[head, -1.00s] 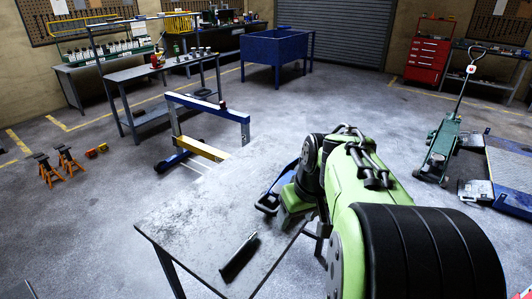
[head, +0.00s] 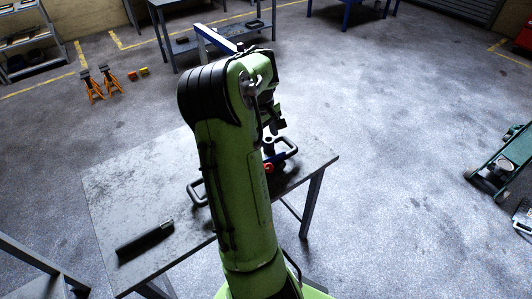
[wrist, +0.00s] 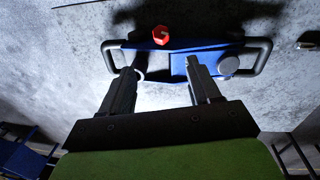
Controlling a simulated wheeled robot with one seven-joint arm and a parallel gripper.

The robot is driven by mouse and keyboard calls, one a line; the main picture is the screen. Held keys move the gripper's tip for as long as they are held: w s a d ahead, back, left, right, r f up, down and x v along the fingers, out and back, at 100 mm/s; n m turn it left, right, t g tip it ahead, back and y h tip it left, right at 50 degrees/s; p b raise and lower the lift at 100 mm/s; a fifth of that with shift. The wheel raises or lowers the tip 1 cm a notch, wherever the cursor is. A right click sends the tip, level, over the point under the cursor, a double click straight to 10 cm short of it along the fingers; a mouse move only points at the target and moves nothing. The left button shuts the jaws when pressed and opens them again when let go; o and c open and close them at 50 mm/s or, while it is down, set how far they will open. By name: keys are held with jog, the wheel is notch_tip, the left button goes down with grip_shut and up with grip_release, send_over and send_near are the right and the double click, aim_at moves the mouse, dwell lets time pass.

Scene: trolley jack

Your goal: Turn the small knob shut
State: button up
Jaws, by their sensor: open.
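A blue device (wrist: 175,60) with a black loop handle at each end lies on the grey table; part of it also shows in the head view (head: 270,157) beside my arm. A small red knob (wrist: 160,36) sits at its far edge in the wrist view, and a red part (head: 268,168) shows in the head view. A grey round part (wrist: 228,65) is at its right end. My gripper (wrist: 163,66) is open and empty above the device, its fingers apart, with the red knob beyond the gap between the tips. My arm hides much of the device in the head view.
A dark cylindrical object (head: 145,238) lies on the near left of the grey table (head: 125,185). Orange jack stands (head: 93,84) stand on the floor at left. A green trolley jack (head: 503,165) is at right.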

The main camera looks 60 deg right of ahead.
jog(key=b, duration=0.2)
send_near(269, 167)
jog(key=f, duration=0.6)
jog(key=d+f, duration=0.1)
jog(key=f, duration=0.2)
jog(key=shift+s+f, duration=0.1)
jog(key=shift+c, duration=0.2)
jog(key=c, duration=1)
